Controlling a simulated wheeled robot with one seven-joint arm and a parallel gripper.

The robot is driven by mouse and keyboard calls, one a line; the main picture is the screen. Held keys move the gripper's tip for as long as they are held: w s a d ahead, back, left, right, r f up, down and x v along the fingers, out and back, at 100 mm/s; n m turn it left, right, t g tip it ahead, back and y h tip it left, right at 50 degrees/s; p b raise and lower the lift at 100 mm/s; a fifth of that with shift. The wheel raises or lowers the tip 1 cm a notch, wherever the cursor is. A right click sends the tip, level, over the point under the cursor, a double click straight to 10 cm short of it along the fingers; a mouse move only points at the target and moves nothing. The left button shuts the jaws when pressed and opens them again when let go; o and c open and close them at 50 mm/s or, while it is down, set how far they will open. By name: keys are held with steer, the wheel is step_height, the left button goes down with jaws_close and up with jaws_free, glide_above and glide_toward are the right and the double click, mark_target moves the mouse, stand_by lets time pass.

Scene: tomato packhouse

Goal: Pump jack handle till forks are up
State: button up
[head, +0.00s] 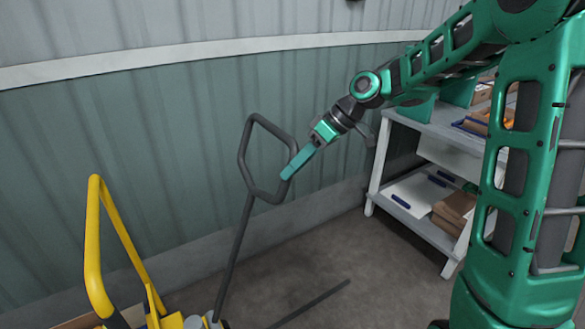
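The jack handle (243,165) is a dark grey closed loop on a long shaft. It stands tilted, its loop up and to the right, in front of the green wall. The shaft runs down to the yellow jack body (172,321) at the bottom edge. My gripper (292,170) is at the right side of the loop. Its teal fingers point down and left and overlap the loop's right bar in the picture. The fingers are seen nearly edge-on, so I cannot tell whether they are closed around the bar. The forks are not visible.
A yellow tubular frame (95,240) rises at the lower left. A white shelf unit (376,170) with boxes (455,208) and blue-handled items stands at the right, behind my arm. A dark strip (310,304) crosses the grey floor. The floor between handle and shelf is otherwise clear.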

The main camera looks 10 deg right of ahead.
stand_by(0.3)
steer(key=v, duration=1)
steer(key=shift+d+r, duration=0.15)
steer(key=shift+d, duration=0.1)
steer(key=shift+s, duration=0.1)
